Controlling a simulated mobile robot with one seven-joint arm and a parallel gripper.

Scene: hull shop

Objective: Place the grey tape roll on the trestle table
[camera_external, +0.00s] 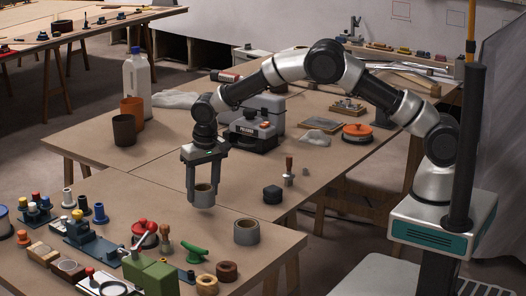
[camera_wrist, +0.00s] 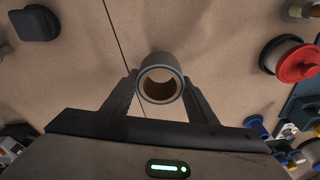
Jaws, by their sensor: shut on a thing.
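My gripper (camera_external: 203,187) points down over the wooden trestle table (camera_external: 150,185) and is shut on a grey tape roll (camera_external: 203,199). In the wrist view, the roll (camera_wrist: 161,61) sits between the two fingers with its brown-lined hole facing the camera. The roll is low over the bare board, near a seam; I cannot tell whether it touches the table. A second, wider grey roll (camera_external: 246,233) lies on the table at the front right, apart from my gripper.
A black knob-like piece (camera_external: 272,195) and a wooden-handled stamp (camera_external: 289,170) are to the right. A red-topped reel (camera_external: 145,232) and several small fittings crowd the front left. The board left of my gripper is clear.

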